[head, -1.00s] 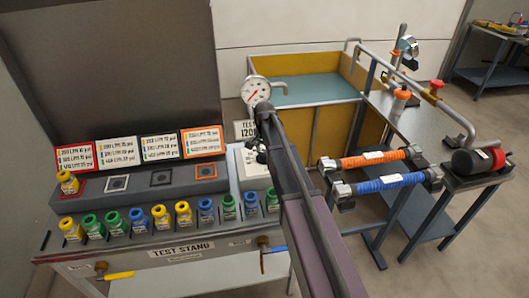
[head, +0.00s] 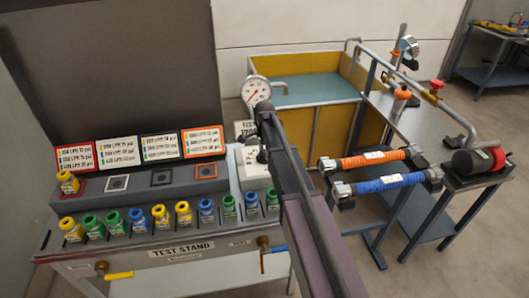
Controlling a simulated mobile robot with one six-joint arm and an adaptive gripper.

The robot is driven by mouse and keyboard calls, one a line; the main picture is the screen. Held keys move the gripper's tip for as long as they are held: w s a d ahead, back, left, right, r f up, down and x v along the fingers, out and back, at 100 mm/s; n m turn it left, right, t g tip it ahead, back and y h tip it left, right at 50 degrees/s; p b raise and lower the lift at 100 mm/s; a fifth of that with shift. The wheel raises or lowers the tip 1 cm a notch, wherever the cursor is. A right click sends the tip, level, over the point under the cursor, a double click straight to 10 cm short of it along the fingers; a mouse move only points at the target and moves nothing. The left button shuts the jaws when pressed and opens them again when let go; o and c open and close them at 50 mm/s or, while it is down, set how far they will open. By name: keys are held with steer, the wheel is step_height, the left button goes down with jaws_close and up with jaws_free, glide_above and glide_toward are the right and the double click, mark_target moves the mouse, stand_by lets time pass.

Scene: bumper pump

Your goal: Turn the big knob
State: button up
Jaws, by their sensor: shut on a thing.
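My arm reaches in from the bottom right, and my gripper (head: 262,157) is at its far end, low over the pale control box (head: 251,178) at the right end of the test stand. Only a small dark part of the gripper shows beside the arm; its fingertips are hidden. The big knob is not visible; it appears to be covered by my gripper and arm. The gripper is shut, apparently on the knob. A round white gauge (head: 256,89) with a red needle stands just behind the wrist.
Several yellow, green and blue fittings (head: 161,217) line the stand's front, beside my gripper. Label cards (head: 118,152) stand behind them. Orange (head: 372,159) and blue (head: 390,182) hoses lie right of my arm. A yellow-walled tank (head: 345,125) is behind.

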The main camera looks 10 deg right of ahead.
steer(key=shift+s, duration=0.15)
steer(key=o, duration=1.2)
steer(key=shift+n, duration=0.5)
